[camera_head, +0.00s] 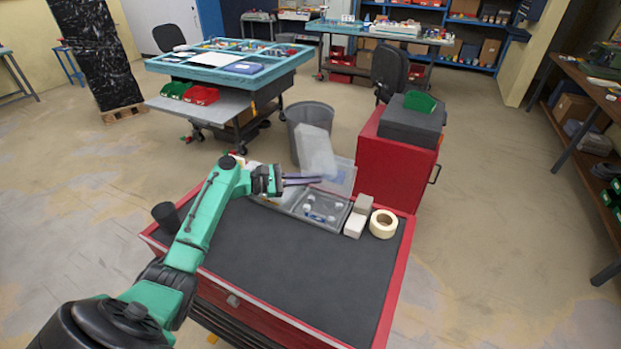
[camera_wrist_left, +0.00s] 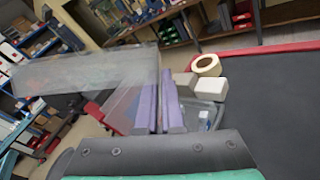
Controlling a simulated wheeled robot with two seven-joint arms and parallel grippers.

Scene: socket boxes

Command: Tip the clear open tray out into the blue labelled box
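The clear open tray (camera_head: 317,150) is held steeply tilted above the back of the red cabinet top; it also shows in the left wrist view (camera_wrist_left: 90,72). My left gripper (camera_head: 303,181) has its purple fingers close together on the tray's edge, seen also in the left wrist view (camera_wrist_left: 160,108). Below and just in front stands a clear, shallow box (camera_head: 322,222) with blue marks and a few small whitish pieces inside. I take it for the blue labelled box. Whether anything remains in the tray is too blurred to tell. My right gripper is not in view.
Pale blocks (camera_head: 356,217) and a tape roll (camera_head: 383,224) sit right of the box. A dark cup (camera_head: 166,214) stands at the left edge. The dark cabinet top (camera_head: 300,265) is clear in front. A grey bin (camera_head: 304,122) stands behind.

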